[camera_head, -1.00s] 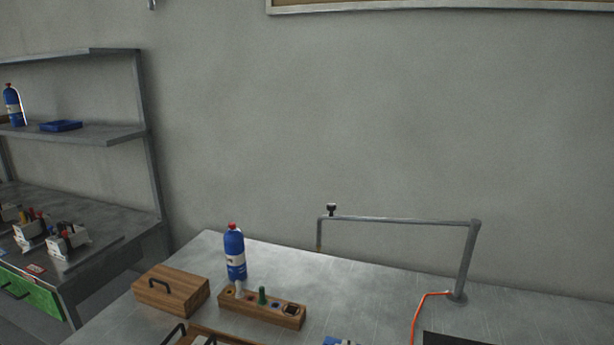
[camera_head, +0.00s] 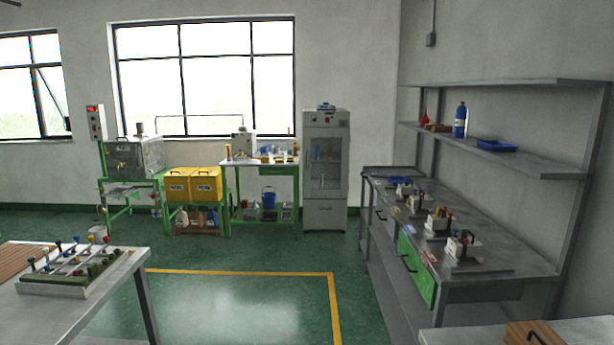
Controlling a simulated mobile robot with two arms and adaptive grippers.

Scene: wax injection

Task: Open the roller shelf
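Nothing in view can be told for certain as the roller shelf. A long grey workbench (camera_head: 495,264) along the right wall has drawer fronts with dark handles. One front is a green drawer (camera_head: 416,268), which looks shut. A tall grey cabinet (camera_head: 325,210) with a glass door stands shut by the far wall. Neither of my grippers shows in the picture.
A table with a tool rack (camera_head: 75,266) stands at the left. Yellow bins (camera_head: 194,187) and green-framed stands are at the back. The green floor (camera_head: 236,305) with a yellow line is clear in the middle. A wooden box (camera_head: 533,333) is at lower right.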

